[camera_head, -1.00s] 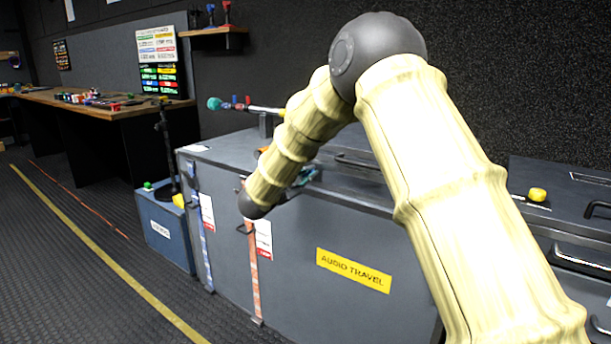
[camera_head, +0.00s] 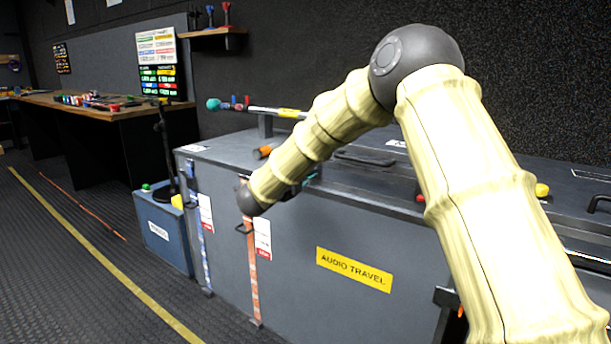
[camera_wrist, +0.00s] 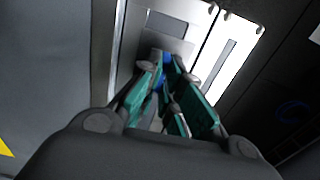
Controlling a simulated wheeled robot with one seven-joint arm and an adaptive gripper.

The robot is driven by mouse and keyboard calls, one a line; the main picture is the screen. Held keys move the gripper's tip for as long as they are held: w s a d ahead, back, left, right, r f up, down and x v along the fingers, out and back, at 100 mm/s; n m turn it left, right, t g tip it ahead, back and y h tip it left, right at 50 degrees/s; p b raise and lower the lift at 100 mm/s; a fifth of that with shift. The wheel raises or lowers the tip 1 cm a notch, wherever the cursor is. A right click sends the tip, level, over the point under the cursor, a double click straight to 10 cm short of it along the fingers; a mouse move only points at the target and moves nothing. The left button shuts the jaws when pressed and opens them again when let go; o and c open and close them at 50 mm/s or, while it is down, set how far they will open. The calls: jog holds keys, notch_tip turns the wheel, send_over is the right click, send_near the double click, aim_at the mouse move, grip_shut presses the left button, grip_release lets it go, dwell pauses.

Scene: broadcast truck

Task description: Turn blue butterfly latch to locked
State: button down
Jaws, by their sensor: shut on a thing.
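The blue butterfly latch (camera_wrist: 166,61) shows in the wrist view as a small blue piece on a pale metal plate. My gripper (camera_wrist: 174,72), with teal fingers, is closed around it. The fingers cover much of the latch, so its turn angle cannot be read. In the head view my arm hides the latch and nearly all of my gripper. The large grey case (camera_head: 330,225) carries a yellow "AUDIO TRAVEL" label (camera_head: 353,268) on its front.
An orange strap (camera_head: 253,275) and a blue strap (camera_head: 203,245) hang on the case. A smaller blue-grey box (camera_head: 160,232) stands to its left. A rod (camera_head: 268,110) lies above the case top. Floor at the left is open.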

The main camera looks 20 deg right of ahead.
jog(key=shift+w+d+r, duration=0.1)
jog(key=shift+d+r, duration=0.1)
jog(key=shift+r, duration=0.1)
jog(key=c, duration=1.6)
grip_release()
jog(key=shift+f, duration=0.2)
jog(key=shift+a, duration=0.15)
jog(key=v, duration=1.2)
